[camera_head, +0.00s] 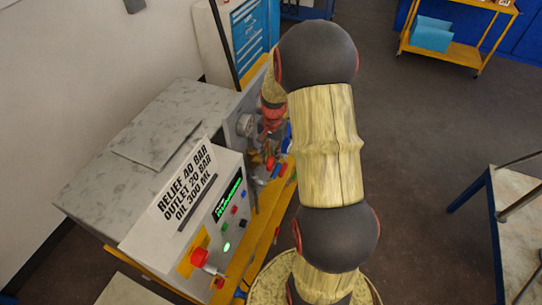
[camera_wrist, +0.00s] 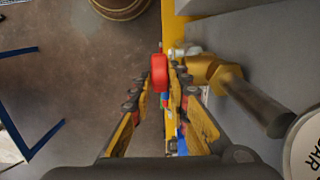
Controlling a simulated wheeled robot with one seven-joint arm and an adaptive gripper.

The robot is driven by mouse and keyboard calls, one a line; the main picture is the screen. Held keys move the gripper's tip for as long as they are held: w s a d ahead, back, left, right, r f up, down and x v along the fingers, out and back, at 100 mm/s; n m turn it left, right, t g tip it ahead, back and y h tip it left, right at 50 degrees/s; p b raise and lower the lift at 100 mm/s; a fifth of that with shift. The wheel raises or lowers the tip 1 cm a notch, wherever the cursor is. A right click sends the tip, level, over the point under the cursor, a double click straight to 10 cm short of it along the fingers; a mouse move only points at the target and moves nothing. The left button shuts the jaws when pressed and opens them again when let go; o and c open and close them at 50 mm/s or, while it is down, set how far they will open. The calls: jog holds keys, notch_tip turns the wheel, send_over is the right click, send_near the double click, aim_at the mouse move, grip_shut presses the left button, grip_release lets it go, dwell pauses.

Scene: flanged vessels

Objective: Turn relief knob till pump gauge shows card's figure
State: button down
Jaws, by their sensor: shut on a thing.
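My gripper (camera_wrist: 161,78) is shut on a red knob (camera_wrist: 160,70), which sits between its fingertips in the wrist view. In the head view my gripper (camera_head: 269,147) is at the front of the pump unit, partly hidden by my arm. A white card (camera_head: 185,185) reads "RELIEF", what looks like 40 BAR, "OUTLET 20 BAR" and "OIL 300 ML". A round gauge (camera_head: 245,125) is on the unit's face; its reading is too small to tell. A white dial edge marked "AR" (camera_wrist: 306,150) shows at the wrist view's lower right; no needle is visible.
A brass fitting with a grey bar (camera_wrist: 250,103) lies right of my gripper. The control box has a green display (camera_head: 229,198) and a red mushroom button (camera_head: 199,257). A blue-legged table (camera_head: 515,215) stands at right. Dark floor between is clear.

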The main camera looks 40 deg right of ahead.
jog(key=shift+w+d+g+y+p, duration=0.15)
jog(key=shift+d+g+y+p, duration=0.35)
jog(key=shift+y, duration=0.5)
jog(key=shift+a, duration=0.15)
jog(key=c, duration=2)
grip_release()
jog(key=v, duration=1.2)
jog(key=shift+f, duration=0.1)
